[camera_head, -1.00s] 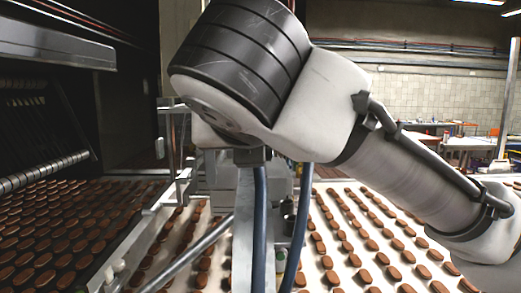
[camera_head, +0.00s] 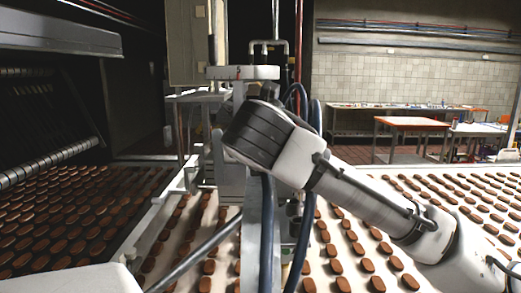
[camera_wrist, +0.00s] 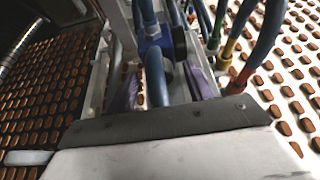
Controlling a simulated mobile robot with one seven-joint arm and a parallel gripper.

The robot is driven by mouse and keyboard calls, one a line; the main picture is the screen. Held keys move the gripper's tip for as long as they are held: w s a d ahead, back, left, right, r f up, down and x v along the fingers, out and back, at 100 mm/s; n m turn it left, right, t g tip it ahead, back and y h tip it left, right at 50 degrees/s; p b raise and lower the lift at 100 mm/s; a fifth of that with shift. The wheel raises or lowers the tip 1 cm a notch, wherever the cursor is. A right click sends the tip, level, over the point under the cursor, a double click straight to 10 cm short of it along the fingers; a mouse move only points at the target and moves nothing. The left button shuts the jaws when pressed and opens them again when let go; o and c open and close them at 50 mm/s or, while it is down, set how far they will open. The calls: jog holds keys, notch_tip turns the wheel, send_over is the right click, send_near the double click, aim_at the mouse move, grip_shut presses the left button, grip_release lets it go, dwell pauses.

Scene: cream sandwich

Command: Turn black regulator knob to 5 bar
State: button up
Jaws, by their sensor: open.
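In the wrist view, my gripper (camera_wrist: 166,86) is open, with a purple-padded finger on each side. A thick blue hose (camera_wrist: 157,78) runs through the picture between the fingers, and I cannot tell its depth relative to them. Beyond the fingertips is a blue fitting (camera_wrist: 150,38) with a dark round part (camera_wrist: 179,42) on its right side. It may be the black regulator knob, but no scale or pressure reading can be made out. Nothing is visibly held. In the head view my arm covers the gripper, and I cannot make out the knob.
Blue, yellow, green and red-ended hoses (camera_wrist: 229,45) crowd the right of the wrist view. Conveyor belts with rows of brown biscuits (camera_head: 60,225) lie on both sides. A metal machine frame (camera_head: 243,73) stands behind my arm. An orange table (camera_head: 411,123) stands far right.

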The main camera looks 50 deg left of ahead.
jog(key=shift+c, duration=0.2)
jog(key=c, duration=0.9)
jog(key=shift+m+g, duration=0.3)
jog(key=shift+w+d+m+g+y+b, duration=0.1)
jog(key=shift+m+g+y+b, duration=0.1)
jog(key=shift+m+g+y, duration=0.45)
jog(key=shift+w+d+m+g+y+b, duration=0.1)
jog(key=shift+m+g+y+b, duration=0.2)
jog(key=shift+m, duration=0.75)
jog(key=o, duration=0.9)
jog(key=shift+o, duration=0.2)
